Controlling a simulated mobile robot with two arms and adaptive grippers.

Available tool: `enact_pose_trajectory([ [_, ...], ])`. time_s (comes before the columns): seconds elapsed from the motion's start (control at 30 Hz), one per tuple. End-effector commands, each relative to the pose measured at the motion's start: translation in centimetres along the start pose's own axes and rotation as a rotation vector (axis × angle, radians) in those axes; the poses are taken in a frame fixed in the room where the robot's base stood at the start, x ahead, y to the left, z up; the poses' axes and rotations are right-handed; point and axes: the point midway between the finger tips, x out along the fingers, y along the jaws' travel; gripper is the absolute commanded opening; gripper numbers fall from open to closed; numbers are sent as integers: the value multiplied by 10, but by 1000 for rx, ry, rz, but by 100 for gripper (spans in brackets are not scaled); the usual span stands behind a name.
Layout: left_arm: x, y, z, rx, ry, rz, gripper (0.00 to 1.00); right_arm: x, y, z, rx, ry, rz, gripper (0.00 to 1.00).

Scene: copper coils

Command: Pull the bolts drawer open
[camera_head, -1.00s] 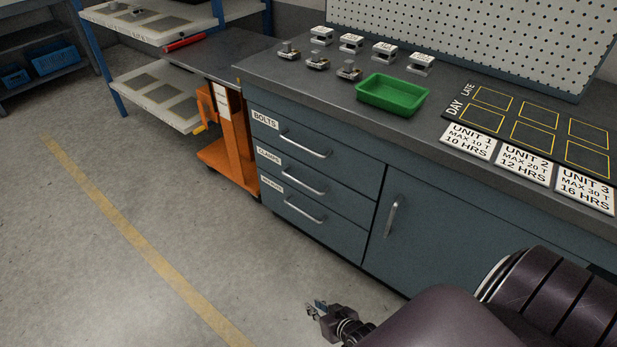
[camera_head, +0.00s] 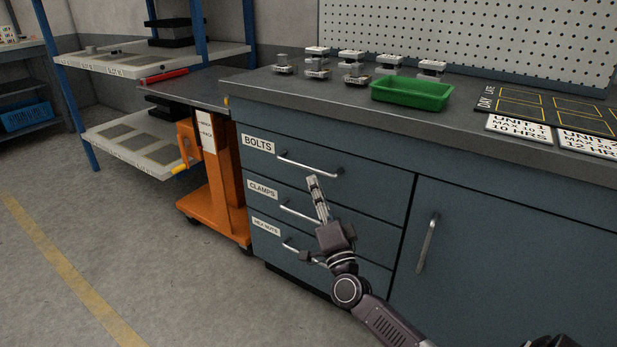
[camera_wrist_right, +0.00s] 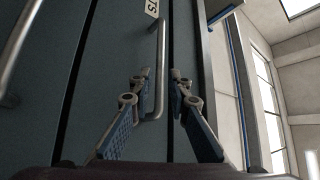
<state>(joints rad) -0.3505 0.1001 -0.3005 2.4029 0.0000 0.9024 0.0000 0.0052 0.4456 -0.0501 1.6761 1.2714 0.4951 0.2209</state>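The bolts drawer (camera_head: 350,178) is the top drawer of the blue-grey cabinet, marked BOLTS (camera_head: 258,144). Its front looks flush with the cabinet, so it appears shut. Its silver bar handle (camera_head: 308,165) runs along the front. My right gripper (camera_head: 313,182) is just below and in front of this handle in the head view. In the right wrist view my right gripper (camera_wrist_right: 161,88) is open, and the handle (camera_wrist_right: 161,65) shows in the gap ahead, nearer the left finger. I cannot tell whether they touch. My left gripper is not in view.
The clamps drawer handle (camera_head: 300,212) and a third handle (camera_head: 300,250) lie below, close to my right arm. A cabinet door (camera_head: 480,260) is at right. A green tray (camera_head: 412,93) stands on the worktop. An orange cart (camera_head: 215,185) stands left of the cabinet. The floor at left is clear.

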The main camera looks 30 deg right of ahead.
Motion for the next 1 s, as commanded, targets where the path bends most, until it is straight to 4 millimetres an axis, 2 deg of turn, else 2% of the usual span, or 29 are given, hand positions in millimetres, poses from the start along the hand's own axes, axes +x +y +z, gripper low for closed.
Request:
enact_pose_trajectory([
  [0.2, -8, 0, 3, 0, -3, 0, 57, 36, 0, 0, -2, 2, -3, 17],
  [0.43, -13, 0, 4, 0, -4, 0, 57, 61, 0, 0, -3, 0, 0, 17],
  [0.8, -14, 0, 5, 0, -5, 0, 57, 67, 0, 1, -5, -3, 2, 17],
  [0.93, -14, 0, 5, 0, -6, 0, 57, 66, 0, 1, -4, -3, 1, 2],
  [1.0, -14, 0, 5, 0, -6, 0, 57, 66, 0, 1, -4, -2, 2, 0],
])
